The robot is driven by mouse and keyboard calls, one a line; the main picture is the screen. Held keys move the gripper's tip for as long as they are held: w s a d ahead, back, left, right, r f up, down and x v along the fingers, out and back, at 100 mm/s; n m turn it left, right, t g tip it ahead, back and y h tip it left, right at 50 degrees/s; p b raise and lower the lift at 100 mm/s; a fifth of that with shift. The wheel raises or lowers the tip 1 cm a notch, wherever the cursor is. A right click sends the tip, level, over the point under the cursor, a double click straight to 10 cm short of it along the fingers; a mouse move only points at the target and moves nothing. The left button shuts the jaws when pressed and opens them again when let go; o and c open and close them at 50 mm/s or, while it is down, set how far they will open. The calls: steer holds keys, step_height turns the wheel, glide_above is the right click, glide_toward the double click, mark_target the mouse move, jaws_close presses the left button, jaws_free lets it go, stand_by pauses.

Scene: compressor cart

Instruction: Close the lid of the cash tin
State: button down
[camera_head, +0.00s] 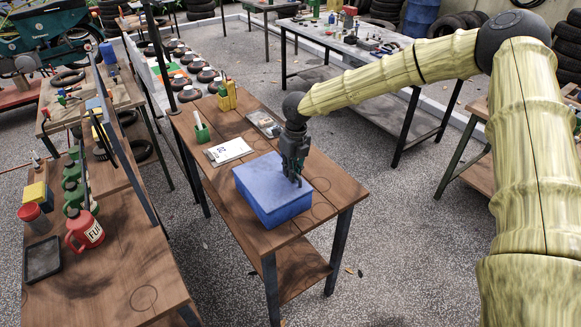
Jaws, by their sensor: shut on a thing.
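The blue cash tin (274,212) sits on the wooden table in the middle of the view. Its lid (262,182) lies flat across the top, and I see no open gap along the sides facing me. My dark gripper (294,179) points down at the right part of the lid, with its fingertips at the lid's surface. The gripper is shut on a part of the lid, but the fingers hide exactly which part.
Beside the tin on the table (328,188) lie a clipboard (228,151), a green holder (202,133), a small tray (264,124) and a yellow container (227,97). A red fuel can (85,231) stands on the left bench. The table's right end is clear.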

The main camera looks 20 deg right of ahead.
steer(key=shift+d+f, duration=0.1)
steer(key=shift+f, duration=0.2)
steer(key=c, duration=1.5)
jaws_free()
steer(key=shift+w, duration=0.1)
steer(key=shift+c, duration=0.2)
step_height(320, 180, up, 12)
steer(key=d, duration=0.1)
steer(key=shift+f, duration=0.15)
